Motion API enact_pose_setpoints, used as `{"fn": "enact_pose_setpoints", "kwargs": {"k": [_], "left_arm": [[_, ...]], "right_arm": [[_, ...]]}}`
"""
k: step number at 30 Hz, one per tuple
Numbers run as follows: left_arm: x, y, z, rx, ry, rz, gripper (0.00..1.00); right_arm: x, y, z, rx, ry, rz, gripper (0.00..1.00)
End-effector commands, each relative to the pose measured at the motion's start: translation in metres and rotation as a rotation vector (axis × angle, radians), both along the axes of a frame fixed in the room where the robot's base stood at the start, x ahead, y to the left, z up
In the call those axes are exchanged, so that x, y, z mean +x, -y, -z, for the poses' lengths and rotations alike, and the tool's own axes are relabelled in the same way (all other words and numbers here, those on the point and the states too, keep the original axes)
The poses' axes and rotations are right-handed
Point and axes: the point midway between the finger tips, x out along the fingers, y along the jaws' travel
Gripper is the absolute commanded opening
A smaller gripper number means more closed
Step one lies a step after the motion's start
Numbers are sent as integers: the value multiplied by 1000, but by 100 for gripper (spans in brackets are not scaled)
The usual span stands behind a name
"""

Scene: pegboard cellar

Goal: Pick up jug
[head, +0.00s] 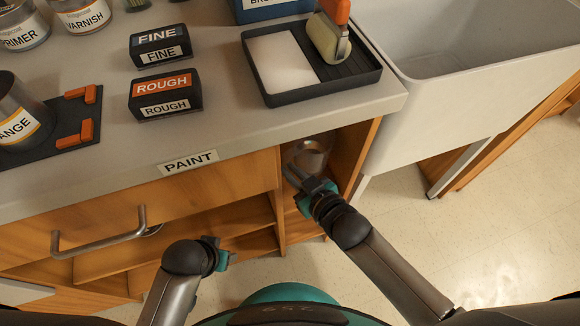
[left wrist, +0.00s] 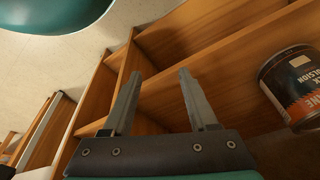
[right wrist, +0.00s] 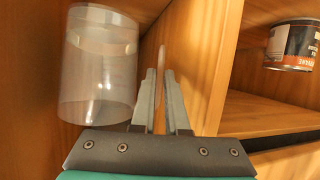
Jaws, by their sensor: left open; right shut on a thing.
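The jug (head: 311,152) is clear and see-through, in the open cubby under the right end of the counter. In the right wrist view the jug (right wrist: 98,68) stands left of the fingers. My right gripper (head: 306,178) is shut on a thin pale upright strip between its fingers (right wrist: 161,88), which looks like the jug's handle. I cannot tell whether the jug touches the cubby floor. My left gripper (head: 224,254) is open and empty in front of the lower shelves; its fingers (left wrist: 154,78) show apart in the left wrist view.
Wooden cubby walls stand close around the jug, with the counter (head: 226,134) above. A white sink (head: 450,95) is at right. A paint tray (head: 322,91) sits on the counter. A tin (left wrist: 292,85) stands on a shelf near my left gripper. A drawer handle (head: 100,243) sticks out at left.

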Motion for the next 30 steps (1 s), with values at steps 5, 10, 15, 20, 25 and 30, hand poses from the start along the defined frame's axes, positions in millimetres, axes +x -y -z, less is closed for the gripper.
{"fn": "enact_pose_setpoints", "kwargs": {"k": [5, 10, 15, 20, 25, 30], "left_arm": [[-8, -1, 12, 3, -25, 1, 59], [-17, -3, 26, 7, -46, 1, 59], [-24, -6, 39, 12, -58, 3, 59], [-28, -10, 50, 17, -60, 4, 59], [-33, -14, 61, 22, -60, 6, 59], [-38, -19, 70, 27, -60, 7, 59]], "right_arm": [[-23, 7, -2, -1, -1, -1, 0], [-46, 15, -2, -1, 0, 0, 0], [-68, 22, -2, -1, 0, 0, 0], [-89, 29, -1, 0, 0, 0, 0], [-110, 36, -1, -1, 1, -2, 0], [-131, 42, -1, -1, 0, 0, 0]]}}
